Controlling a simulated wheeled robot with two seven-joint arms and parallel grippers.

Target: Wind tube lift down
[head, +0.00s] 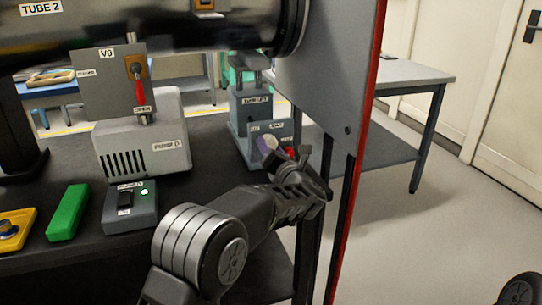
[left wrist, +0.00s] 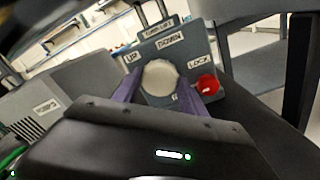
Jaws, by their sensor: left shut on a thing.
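The tube lift is a grey unit whose upright panel shows in the head view (head: 256,129). In the left wrist view its panel (left wrist: 186,46) bears the labels TUBE LIFT, UP, DOWN and LOCK. A round pale knob (left wrist: 160,79) sits at the panel's middle, below the word DOWN. My left gripper (head: 273,150) is shut on this knob, with a purple finger on each side of it in the left wrist view (left wrist: 163,88). A red lock knob (left wrist: 207,85) is right of it, close to the right finger. Tube 2 (head: 150,30), dark and horizontal, lies above the bench. My right gripper is out of view.
A grey panel with a red edge (head: 362,140) stands just right of the lift. Pump D (head: 145,140), its switch box (head: 130,207) with a green light, and a green block (head: 68,212) are on the black bench. Open floor lies right.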

